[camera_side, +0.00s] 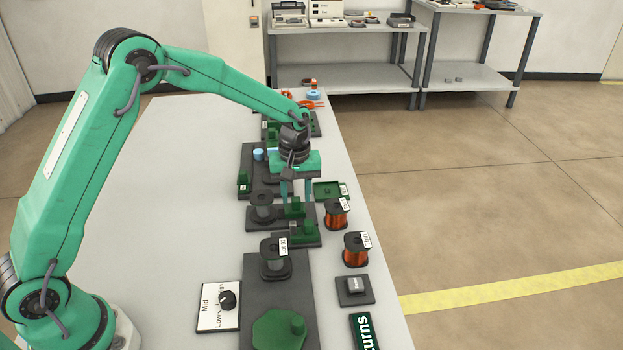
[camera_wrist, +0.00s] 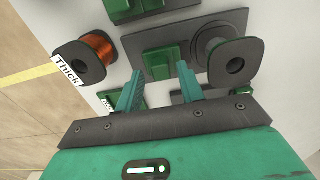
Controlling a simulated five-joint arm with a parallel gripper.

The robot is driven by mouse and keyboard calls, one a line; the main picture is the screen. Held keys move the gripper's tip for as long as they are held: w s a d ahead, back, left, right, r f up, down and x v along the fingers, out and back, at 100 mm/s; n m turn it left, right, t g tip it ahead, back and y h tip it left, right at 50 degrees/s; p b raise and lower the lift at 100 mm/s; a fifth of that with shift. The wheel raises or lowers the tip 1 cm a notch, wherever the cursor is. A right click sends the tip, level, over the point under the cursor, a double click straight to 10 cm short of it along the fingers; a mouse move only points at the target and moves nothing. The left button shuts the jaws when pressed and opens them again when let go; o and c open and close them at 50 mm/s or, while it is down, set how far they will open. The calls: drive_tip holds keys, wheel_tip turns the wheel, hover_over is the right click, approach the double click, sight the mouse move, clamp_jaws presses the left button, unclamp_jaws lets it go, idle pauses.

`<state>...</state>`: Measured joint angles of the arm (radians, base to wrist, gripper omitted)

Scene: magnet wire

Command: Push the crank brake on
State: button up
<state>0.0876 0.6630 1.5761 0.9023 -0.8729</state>
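No part carries a readable brake label, so I cannot tell for certain which one is the crank brake. My gripper (camera_side: 296,197) points down over the row of fixtures, its two fingers apart. In the wrist view my gripper (camera_wrist: 158,74) has a green block (camera_wrist: 161,62) beyond and between its fingertips. That green block (camera_side: 295,208) stands on a dark plate beside a grey spool (camera_side: 263,208). Another green block (camera_side: 302,230) stands on a nearer plate. A green octagonal crank disc (camera_side: 281,330) with a knob lies at the front on a dark base.
Two copper wire spools (camera_side: 336,214) (camera_side: 356,250) stand at right; one reads "Thick" in the wrist view (camera_wrist: 98,50). A small green tray (camera_side: 328,191) lies near the right edge. A grey spool (camera_side: 274,262), dial (camera_side: 228,298) and button (camera_side: 354,286) stand nearer. The table's left is clear.

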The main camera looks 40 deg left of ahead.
sight(296, 199)
drive_tip(key=shift+r, duration=2.55)
drive_tip(key=shift+r, duration=0.1)
drive_tip(key=shift+s+r, duration=0.15)
drive_tip(key=shift+r, duration=0.05)
drive_tip(key=s+a+r+m+t, duration=0.2)
drive_tip(key=s+r, duration=0.5)
drive_tip(key=r, duration=0.2)
drive_tip(key=s+a+r+m+t, duration=0.1)
drive_tip(key=s+r+m, duration=0.1)
drive_tip(key=s, duration=0.9)
drive_tip(key=s+a+r+m+t, duration=0.1)
drive_tip(key=s+m, duration=0.4)
drive_tip(key=s, duration=0.5)
wheel_tip(296, 199, up, 2)
drive_tip(key=shift+s+a+r+t, duration=0.1)
drive_tip(key=shift+s+a+t, duration=0.25)
drive_tip(key=shift+t, duration=0.45)
